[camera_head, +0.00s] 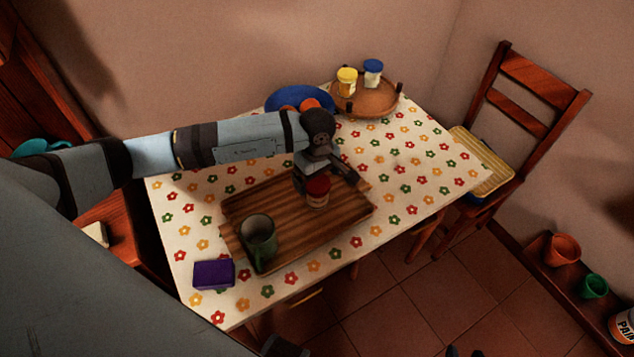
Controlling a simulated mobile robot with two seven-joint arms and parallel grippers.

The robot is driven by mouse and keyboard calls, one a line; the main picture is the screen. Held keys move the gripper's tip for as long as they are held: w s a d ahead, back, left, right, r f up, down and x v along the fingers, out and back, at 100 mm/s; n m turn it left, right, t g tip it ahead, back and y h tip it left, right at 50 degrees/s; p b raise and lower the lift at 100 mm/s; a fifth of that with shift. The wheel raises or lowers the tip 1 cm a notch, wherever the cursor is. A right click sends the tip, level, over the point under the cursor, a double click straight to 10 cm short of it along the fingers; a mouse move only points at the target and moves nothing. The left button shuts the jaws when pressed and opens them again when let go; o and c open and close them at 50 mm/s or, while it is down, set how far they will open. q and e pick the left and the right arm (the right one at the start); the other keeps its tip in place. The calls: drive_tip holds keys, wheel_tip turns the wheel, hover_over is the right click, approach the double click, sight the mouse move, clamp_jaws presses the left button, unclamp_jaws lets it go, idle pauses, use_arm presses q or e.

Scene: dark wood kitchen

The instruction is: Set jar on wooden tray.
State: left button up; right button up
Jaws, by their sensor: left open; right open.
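A small jar with a red lid (318,190) stands upright on the right part of the rectangular wooden tray (290,205), near the middle of the table. My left gripper (324,177) is open just behind and above the jar, its fingers spread to either side. I cannot tell whether a finger touches the jar. A dark green mug (258,238) stands on the tray's near left part. My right gripper (466,351) barely shows at the bottom edge, its two dark tips apart and empty, away from the table.
A round wooden tray (365,100) at the back holds a yellow-lidded jar (347,81) and a blue-lidded jar (373,72). Beside it is a blue plate (290,96) with orange-red items. A purple box (214,274) lies front left. The table's right side is clear; a chair (530,110) stands beyond.

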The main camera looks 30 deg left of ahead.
use_arm(q)
wheel_tip(320, 180, up, 9)
drive_tip(key=shift+b, duration=0.3)
drive_tip(key=shift+f, duration=0.1)
